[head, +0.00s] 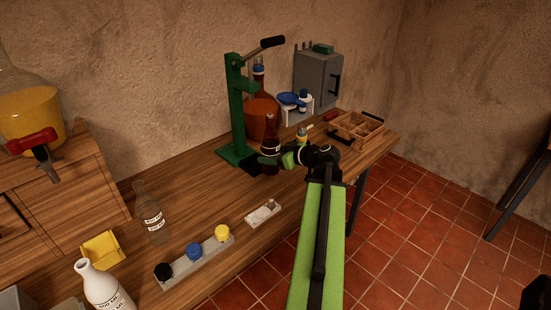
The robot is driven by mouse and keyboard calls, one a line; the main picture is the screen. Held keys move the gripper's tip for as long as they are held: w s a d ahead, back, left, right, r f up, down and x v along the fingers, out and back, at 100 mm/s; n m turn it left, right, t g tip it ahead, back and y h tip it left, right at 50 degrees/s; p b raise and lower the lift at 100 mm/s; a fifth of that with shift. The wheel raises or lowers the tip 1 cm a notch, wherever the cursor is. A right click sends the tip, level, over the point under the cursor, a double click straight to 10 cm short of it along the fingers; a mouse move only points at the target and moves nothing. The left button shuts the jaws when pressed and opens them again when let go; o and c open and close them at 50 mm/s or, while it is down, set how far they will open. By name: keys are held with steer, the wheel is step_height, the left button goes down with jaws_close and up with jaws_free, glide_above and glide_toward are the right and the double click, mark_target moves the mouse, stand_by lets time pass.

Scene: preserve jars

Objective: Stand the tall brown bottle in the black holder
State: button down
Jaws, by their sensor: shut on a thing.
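A tall dark brown bottle (270,132) with a white label stands upright at the jaws of my gripper (284,158), beside the green press. My gripper is shut on it, with the fingers partly hidden by the bottle and my wrist. A small black block (250,167) lies just left of the bottle's foot, at the press base; it may be the black holder, but I cannot tell. I cannot tell whether the bottle's foot touches the bench or is raised.
The green lever press (236,110) stands close left of the bottle. A wooden divided tray (345,125) is at right. A grey strip (212,252) with coloured caps lies in front.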

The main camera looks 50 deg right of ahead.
steer(key=shift+w+d+r+b+x, duration=0.2)
steer(key=shift+b+x, duration=0.25)
steer(key=shift+x, duration=1.1)
steer(key=shift+s+d+r+b+x, duration=0.1)
steer(key=shift+d+b+x, duration=0.3)
steer(key=shift+x, duration=1.2)
steer(key=shift+w+d+r+b+x, duration=0.15)
steer(key=shift+b+x, duration=0.35)
steer(key=shift+x, duration=1.05)
steer(key=shift+c, duration=1.5)
jaws_free()
steer(key=shift+s, duration=0.1)
steer(key=p+v, duration=0.6)
steer(key=v, duration=1.1)
steer(key=shift+p, duration=0.3)
